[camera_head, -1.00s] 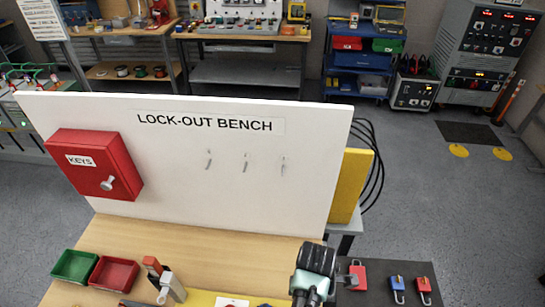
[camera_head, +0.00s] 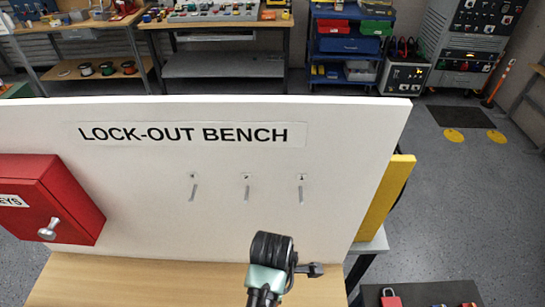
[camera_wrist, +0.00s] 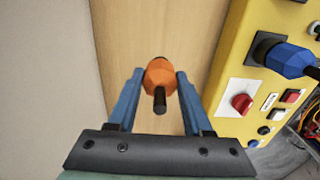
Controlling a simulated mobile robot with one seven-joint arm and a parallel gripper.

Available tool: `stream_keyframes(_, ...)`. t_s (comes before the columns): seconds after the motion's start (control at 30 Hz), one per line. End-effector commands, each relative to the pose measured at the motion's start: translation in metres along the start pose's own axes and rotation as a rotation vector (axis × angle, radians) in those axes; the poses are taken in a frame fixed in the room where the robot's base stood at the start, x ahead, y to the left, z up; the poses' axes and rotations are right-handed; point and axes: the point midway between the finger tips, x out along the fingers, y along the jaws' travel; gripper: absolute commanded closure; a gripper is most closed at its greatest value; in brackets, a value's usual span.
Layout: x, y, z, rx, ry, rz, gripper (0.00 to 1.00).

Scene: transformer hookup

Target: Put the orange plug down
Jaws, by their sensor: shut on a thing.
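The orange plug (camera_wrist: 158,78) is between the two blue fingers of my gripper (camera_wrist: 159,72) in the wrist view. The gripper is shut on it. A black pin or stem of the plug points toward the bottom of that view. Bare wooden bench top (camera_wrist: 150,35) lies behind the plug; I cannot tell whether the plug touches it. In the head view my dark wrist (camera_head: 272,250) is over the bench's front part, and the fingers and plug are hidden there.
A yellow panel (camera_wrist: 228,103) with a blue plug (camera_wrist: 287,60), a red knob (camera_wrist: 241,103) and buttons stands close right of the gripper. The white lock-out board (camera_head: 140,190) rises behind the bench. A red key box (camera_head: 50,200) is on its left. Padlocks (camera_head: 390,298) lie lower right.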

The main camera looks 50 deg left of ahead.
Motion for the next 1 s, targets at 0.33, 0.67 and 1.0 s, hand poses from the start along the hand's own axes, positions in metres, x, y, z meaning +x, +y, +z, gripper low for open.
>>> stream_keyframes(0.33, 0.043, 0.0, 0.0, 0.0, 0.0, -0.001, 1.0)
stream_keyframes(0.67, 0.074, 0.001, 0.001, 0.001, -0.001, 0.002, 1.0)
stream_keyframes(1.0, 0.077, 0.0, 0.001, 0.001, -0.001, 0.001, 0.46)
